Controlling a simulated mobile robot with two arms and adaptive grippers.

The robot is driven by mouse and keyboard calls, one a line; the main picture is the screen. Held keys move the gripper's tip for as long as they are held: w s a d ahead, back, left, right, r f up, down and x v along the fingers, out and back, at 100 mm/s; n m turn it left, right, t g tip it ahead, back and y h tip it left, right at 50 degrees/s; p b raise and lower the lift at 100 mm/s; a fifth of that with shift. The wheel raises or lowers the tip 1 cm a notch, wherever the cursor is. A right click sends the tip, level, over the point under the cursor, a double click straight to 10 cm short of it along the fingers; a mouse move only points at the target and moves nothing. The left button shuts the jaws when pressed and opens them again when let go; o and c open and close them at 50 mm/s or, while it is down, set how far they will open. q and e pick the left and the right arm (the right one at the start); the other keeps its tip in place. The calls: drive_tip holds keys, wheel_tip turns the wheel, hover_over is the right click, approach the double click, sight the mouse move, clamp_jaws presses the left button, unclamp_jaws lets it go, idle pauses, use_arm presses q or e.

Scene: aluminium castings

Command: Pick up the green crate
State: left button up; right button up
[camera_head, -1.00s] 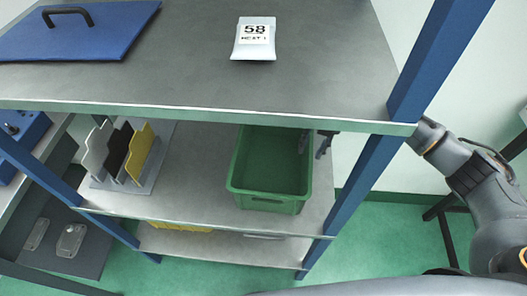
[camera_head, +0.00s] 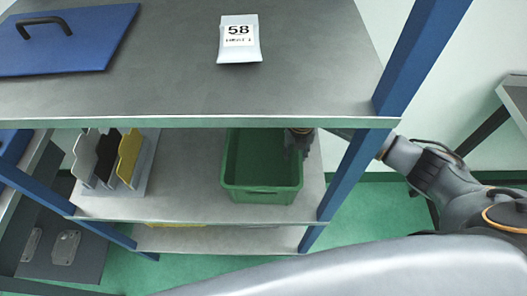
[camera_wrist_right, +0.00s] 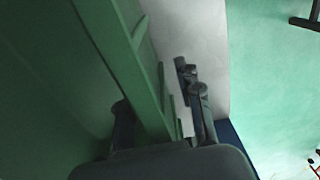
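The green crate (camera_head: 262,193) stands on the middle shelf (camera_head: 190,185) of the rack, its near wall facing me. It looks empty, though its far end is hidden under the top shelf. My right gripper (camera_head: 299,147) is at the crate's right side wall, reaching in from behind the rack's right post. In the right wrist view the gripper (camera_wrist_right: 160,112) has one finger on each side of the crate wall (camera_wrist_right: 118,60), with gaps visible, so it looks open around the wall. My left gripper is not in view.
The top shelf (camera_head: 180,88) overhangs the crate and carries a blue lid with a handle (camera_head: 70,40) and a label pouch (camera_head: 239,42). Upright plates in a holder (camera_head: 112,158) stand left of the crate. The blue post (camera_head: 352,175) is close to my right arm.

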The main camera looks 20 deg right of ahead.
clamp_jaws()
drive_tip(key=shift+w+r, duration=0.1)
